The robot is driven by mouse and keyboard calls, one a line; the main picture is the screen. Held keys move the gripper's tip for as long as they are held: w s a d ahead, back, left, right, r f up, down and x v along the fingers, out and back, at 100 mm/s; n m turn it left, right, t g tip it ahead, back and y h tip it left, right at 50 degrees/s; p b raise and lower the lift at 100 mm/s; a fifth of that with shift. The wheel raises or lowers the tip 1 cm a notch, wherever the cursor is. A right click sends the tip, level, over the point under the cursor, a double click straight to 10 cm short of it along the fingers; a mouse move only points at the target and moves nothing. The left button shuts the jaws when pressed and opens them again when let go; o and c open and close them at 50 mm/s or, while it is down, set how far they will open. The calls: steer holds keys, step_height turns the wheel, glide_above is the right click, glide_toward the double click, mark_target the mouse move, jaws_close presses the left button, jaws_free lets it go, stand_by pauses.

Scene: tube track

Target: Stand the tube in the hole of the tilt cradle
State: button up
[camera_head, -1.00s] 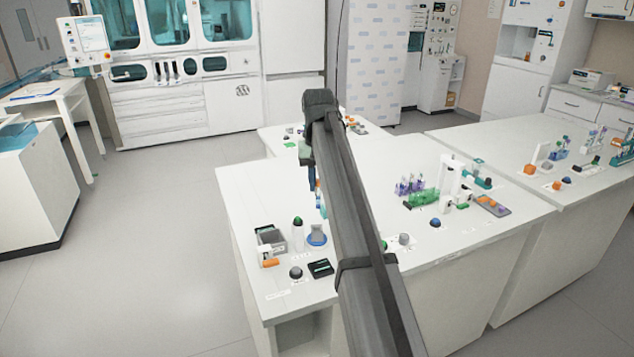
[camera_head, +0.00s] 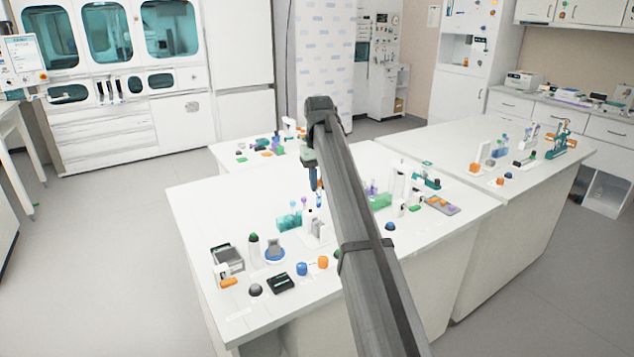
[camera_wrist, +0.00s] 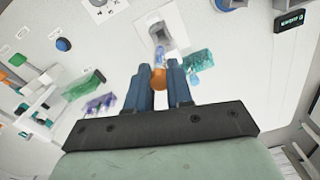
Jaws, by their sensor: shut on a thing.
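My gripper (camera_wrist: 160,88) is shut on the tube (camera_wrist: 159,68), which has an orange cap between the blue fingers and a clear bluish body pointing away from them. In the head view the tube (camera_head: 319,199) hangs below my gripper (camera_head: 314,180), above the bench. A white and grey stand (camera_wrist: 168,36), which looks like the tilt cradle, lies just beyond the tube's far end in the wrist view. It also shows in the head view as a white upright piece (camera_head: 317,229) below the tube. Its hole cannot be made out, and whether tube and cradle touch is unclear.
A teal rack (camera_wrist: 199,62) stands close beside the cradle. Purple-capped tubes (camera_wrist: 98,104), a green rack (camera_wrist: 90,86) and a blue dome (camera_wrist: 63,44) lie to the left. A grey bin (camera_head: 229,258) and a black device (camera_head: 281,281) stand near the bench's left end.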

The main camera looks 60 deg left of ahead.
mark_target(319, 207)
steer(key=shift+f, duration=2.25)
steer(key=shift+f, duration=1.6)
stand_by(0.4)
steer(key=o, duration=0.9)
step_height(319, 207, up, 14)
steer(key=shift+f, duration=0.1)
stand_by(0.6)
stand_by(0.5)
